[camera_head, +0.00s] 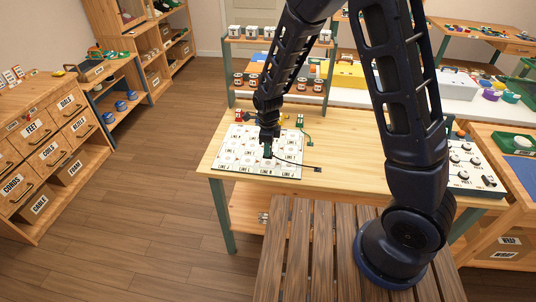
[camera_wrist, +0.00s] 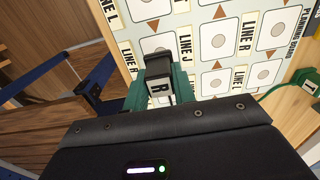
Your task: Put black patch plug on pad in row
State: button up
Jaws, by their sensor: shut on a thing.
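My gripper (camera_head: 268,150) is over the white planning board (camera_head: 231,155) on the wooden table. In the wrist view its green fingers (camera_wrist: 158,84) are shut on the black patch plug (camera_wrist: 157,65), which has a black top and a white label reading R. A dark cable (camera_head: 300,167) runs from near the gripper to a small black end at the board's right edge. The board (camera_wrist: 205,15) carries rows of round pads with LINE labels and brown arrow marks. The plug hides part of a pad beside LINE J. I cannot tell whether the plug touches the board.
A green plug (camera_head: 300,122) with a green cable lies right of the board's far edge. A red plug (camera_head: 239,117) is at the board's far left. A shelf rack (camera_head: 280,83) stands behind. A dial panel (camera_head: 470,165) is at the right. Bare tabletop lies right of the board.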

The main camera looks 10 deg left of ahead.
jog(key=shift+f, duration=1.8)
jog(key=shift+f, duration=0.1)
jog(key=o, duration=1)
